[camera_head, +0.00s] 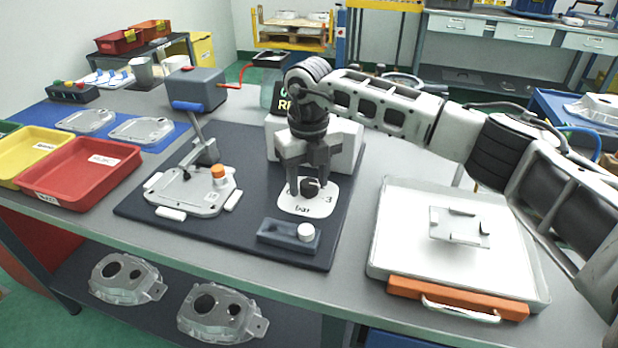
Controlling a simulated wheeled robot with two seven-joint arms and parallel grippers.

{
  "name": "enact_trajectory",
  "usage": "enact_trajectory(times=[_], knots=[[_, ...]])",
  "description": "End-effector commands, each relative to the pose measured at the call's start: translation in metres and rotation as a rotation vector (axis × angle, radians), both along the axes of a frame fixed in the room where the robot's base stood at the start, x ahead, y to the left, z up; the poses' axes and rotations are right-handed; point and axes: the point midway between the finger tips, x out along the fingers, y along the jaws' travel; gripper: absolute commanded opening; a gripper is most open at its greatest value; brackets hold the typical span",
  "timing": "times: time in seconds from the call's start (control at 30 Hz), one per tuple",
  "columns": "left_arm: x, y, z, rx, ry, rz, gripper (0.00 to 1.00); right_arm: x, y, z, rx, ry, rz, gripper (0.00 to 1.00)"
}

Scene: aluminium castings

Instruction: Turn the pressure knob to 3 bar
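The black pressure knob (309,187) sits on a white dial plate (299,208) marked "bar" and "3", on the dark mat in front of a white box (346,143). My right gripper (308,190) points down at the knob from above, with one finger on each side of it. Whether the fingers touch the knob is too small to tell. The upper part of the dial and the knob's pointer are hidden or too small to read. My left gripper is not in view.
A metal casting (190,193) with an orange cap sits in a clamp fixture left of the dial. A small grey block with a white button (288,236) lies in front. A white tray with an orange front (400,248) is at right; red (70,172) and yellow bins are at left.

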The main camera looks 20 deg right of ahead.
Motion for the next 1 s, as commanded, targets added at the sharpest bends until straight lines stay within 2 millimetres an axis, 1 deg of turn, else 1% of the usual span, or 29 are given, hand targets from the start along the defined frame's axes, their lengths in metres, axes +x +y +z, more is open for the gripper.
enact_trajectory(times=[0.3, 0.37, 0.47, 0.57, 0.8, 1.0], knots=[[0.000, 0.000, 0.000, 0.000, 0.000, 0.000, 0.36, 0.000, 0.000, 0.000, -0.002, 0.003, 0.001, 0.56], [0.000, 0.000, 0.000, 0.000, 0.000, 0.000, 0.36, 0.000, 0.000, 0.002, -0.001, 0.002, 0.002, 0.56], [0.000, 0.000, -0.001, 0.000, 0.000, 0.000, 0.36, 0.000, 0.000, 0.012, -0.001, 0.001, 0.002, 0.56], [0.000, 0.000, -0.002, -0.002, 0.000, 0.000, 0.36, 0.000, 0.000, 0.031, -0.001, -0.001, 0.002, 0.56], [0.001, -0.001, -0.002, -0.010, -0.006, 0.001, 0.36, 0.000, 0.000, 0.091, 0.000, -0.004, 0.001, 0.56], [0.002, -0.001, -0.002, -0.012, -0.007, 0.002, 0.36, 0.000, 0.000, 0.133, 0.000, -0.002, 0.002, 0.56]])
